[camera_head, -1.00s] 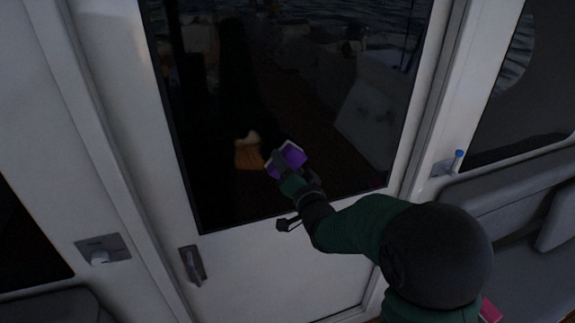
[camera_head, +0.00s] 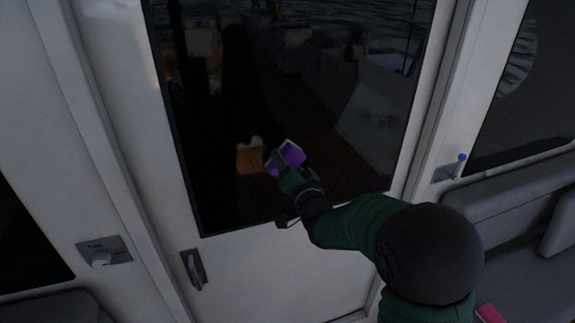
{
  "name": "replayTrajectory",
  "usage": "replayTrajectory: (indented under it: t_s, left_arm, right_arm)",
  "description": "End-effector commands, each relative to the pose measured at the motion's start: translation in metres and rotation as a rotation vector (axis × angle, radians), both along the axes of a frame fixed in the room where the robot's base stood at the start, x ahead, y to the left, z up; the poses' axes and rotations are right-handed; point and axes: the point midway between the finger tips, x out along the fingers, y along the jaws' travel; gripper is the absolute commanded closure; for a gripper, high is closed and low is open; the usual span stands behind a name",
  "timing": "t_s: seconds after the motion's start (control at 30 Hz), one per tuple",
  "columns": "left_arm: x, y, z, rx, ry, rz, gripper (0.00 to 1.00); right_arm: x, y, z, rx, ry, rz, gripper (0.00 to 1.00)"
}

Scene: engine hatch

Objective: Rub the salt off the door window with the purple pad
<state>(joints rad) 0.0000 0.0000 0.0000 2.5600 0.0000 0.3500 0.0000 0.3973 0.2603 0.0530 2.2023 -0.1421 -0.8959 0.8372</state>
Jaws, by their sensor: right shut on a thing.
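The purple pad (camera_head: 290,156) is in my right gripper (camera_head: 279,165), in front of the lower middle of the door window. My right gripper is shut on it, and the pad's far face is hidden. I cannot tell whether the pad touches the glass. The door window (camera_head: 350,85) is a tall dark pane in the white door (camera_head: 260,275). The glass shows dim shapes of a deck and water. I cannot make out salt on it in this low light. My left gripper is not in view.
A door handle (camera_head: 193,268) is at the lower left of the door. A grey plate with a knob (camera_head: 103,257) is on the wall at left. A pink object (camera_head: 489,313) shows at the bottom right.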

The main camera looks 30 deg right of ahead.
Motion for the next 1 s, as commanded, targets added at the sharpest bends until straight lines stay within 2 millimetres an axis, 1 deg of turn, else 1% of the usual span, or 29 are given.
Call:
replayTrajectory:
  t_s: [0.17, 0.4, 0.5, 0.6, 0.77, 1.0]
  left_arm:
    - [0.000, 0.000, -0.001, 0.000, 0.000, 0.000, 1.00]
    - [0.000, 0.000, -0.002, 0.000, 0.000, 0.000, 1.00]
    - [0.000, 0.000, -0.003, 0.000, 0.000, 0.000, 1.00]
    - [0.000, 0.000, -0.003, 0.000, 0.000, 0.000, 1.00]
    - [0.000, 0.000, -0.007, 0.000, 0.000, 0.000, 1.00]
    - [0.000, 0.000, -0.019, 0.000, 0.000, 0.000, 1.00]
  right_arm:
    - [0.000, -0.004, 0.000, 0.000, -0.001, -0.001, 0.77]
    - [-0.007, -0.029, 0.000, 0.000, -0.001, -0.002, 0.77]
    - [-0.010, -0.036, 0.000, -0.001, -0.001, -0.002, 0.77]
    - [-0.011, -0.039, 0.000, 0.000, -0.001, -0.001, 0.77]
    - [-0.007, -0.037, -0.001, 0.000, -0.001, 0.001, 0.77]
    - [0.002, -0.011, -0.002, 0.000, -0.001, 0.004, 0.77]
